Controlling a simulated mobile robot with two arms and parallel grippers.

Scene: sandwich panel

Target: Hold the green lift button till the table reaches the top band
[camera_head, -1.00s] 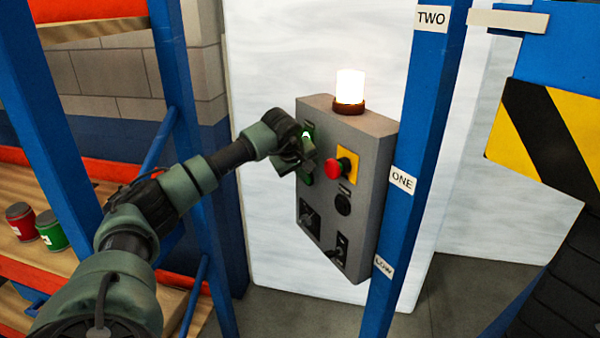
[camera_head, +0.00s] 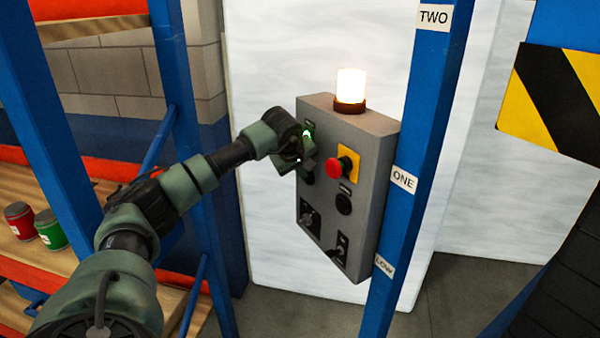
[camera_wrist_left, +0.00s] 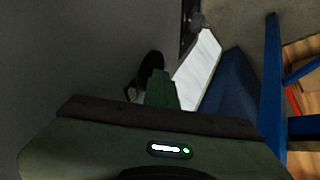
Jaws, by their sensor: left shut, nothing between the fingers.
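My left gripper (camera_head: 301,158) is shut and empty, with its fingertips against the upper left of the grey control box (camera_head: 345,190). The green lift button (camera_head: 309,131) glows green there, mostly hidden by the gripper; I cannot see the contact itself. The table's striped yellow and black edge (camera_head: 553,100) is at the right, raised high. The blue post (camera_head: 412,130) carries the labels TWO (camera_head: 434,17), ONE (camera_head: 403,179) and LOW (camera_head: 384,265); no top band shows. The left wrist view shows the closed fingers (camera_wrist_left: 161,90) close to a dark grey surface. My right gripper is out of view.
A red stop button (camera_head: 336,168) on a yellow plate sits just right of my gripper. A lit beacon (camera_head: 350,88) stands on the box. Shelves with a red can (camera_head: 20,221) and a green can (camera_head: 51,230) are at the left.

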